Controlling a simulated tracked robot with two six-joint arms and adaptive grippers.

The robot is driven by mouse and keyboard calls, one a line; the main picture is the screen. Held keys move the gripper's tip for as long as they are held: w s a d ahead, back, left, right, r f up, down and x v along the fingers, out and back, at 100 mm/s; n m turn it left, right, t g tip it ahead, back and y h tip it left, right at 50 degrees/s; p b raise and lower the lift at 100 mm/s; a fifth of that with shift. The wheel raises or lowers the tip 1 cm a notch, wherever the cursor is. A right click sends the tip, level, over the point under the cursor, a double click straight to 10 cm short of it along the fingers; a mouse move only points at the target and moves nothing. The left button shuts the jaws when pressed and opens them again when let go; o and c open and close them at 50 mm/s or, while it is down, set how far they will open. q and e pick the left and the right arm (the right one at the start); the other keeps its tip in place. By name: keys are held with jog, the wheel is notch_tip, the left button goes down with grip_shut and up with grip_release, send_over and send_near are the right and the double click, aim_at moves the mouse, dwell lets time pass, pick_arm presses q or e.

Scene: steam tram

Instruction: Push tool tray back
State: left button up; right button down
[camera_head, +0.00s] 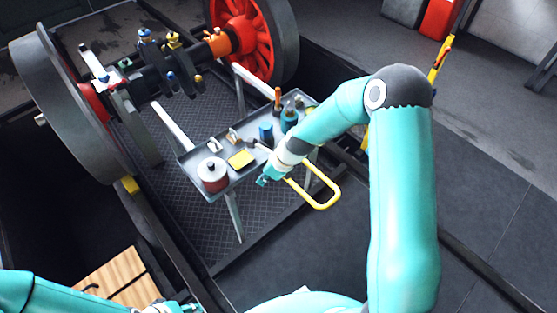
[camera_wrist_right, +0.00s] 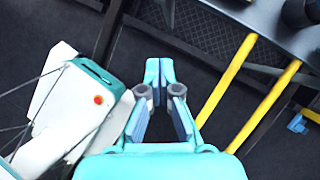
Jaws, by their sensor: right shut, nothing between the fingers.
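The grey tool tray (camera_head: 198,158) stands on legs over the dark chequered floor plate in the head view. It holds a red-and-white round can (camera_head: 212,174), a yellow block (camera_head: 241,158), blue containers and small tools. A yellow handle (camera_head: 322,205) sticks out from its near right side. My right gripper (camera_head: 264,180) is shut and empty at the tray's near edge, left of the handle; contact cannot be told. The right wrist view shows its fingertips together (camera_wrist_right: 159,62), with the yellow handle bars (camera_wrist_right: 228,80) to their right. My left arm enters at the bottom left; its fingers cannot be made out.
A red spoked wheel (camera_head: 252,40) and a large grey wheel (camera_head: 70,100) flank the tray's far side. An axle assembly with coloured fittings (camera_head: 165,55) lies behind. A wooden panel (camera_head: 110,279) is at the lower left.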

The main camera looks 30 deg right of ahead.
jog(key=w+d+f+m+t+h+b, duration=0.1)
jog(key=w+d+m+t+b, duration=0.3)
jog(key=w+d+b, duration=0.7)
jog(key=m+t+h+b, duration=0.1)
jog(key=b, duration=0.8)
send_near(274, 146)
jog(key=b+x, duration=0.3)
jog(key=x, duration=0.3)
jog(key=shift+a+f, duration=0.1)
